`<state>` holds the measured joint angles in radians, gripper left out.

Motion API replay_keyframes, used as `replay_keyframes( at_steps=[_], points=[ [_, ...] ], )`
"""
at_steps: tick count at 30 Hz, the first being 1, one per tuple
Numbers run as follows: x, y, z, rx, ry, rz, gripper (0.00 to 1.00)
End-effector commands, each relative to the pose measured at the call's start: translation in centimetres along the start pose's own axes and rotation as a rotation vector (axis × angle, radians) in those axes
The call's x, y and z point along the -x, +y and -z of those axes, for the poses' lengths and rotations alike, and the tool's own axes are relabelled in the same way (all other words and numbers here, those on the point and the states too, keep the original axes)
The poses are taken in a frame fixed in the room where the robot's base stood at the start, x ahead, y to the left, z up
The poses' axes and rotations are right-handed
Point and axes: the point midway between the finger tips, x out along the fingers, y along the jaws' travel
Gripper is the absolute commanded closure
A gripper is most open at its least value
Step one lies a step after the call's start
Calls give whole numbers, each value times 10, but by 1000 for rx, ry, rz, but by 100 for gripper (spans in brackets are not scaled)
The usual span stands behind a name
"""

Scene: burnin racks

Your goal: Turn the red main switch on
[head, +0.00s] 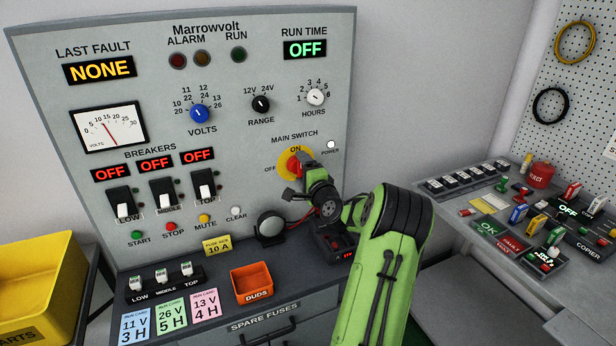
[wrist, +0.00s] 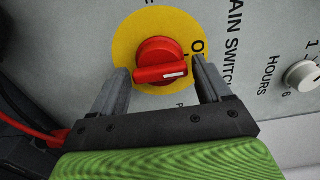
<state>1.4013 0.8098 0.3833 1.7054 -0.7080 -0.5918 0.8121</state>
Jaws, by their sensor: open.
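The red main switch (head: 293,164) sits on a yellow disc on the grey panel, partly hidden by my gripper in the head view. In the wrist view the red handle (wrist: 160,73) lies between the fingers, and its white mark points toward the ON label, partly hidden by a finger. My gripper (wrist: 160,67) is open, one finger on each side of the handle, with gaps showing on both sides. In the head view my gripper (head: 299,184) is at the lower part of the switch.
The white POWER lamp (head: 331,145) is right of the switch; I cannot tell if it is lit. The RUN TIME display (head: 305,49) reads OFF. The hours knob (head: 315,97) is above. A round dark-rimmed thing (head: 270,226) and red cable are below.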

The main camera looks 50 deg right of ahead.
Motion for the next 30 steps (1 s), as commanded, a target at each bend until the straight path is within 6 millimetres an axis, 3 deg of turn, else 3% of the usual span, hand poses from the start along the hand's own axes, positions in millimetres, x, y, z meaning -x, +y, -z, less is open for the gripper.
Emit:
replay_keyframes(
  at_steps=[16,21,30],
  points=[
    [136,3,2,-2,7,-3,23],
    [153,2,1,-2,3,-2,23],
    [154,1,0,-2,1,-1,23]
  ],
)
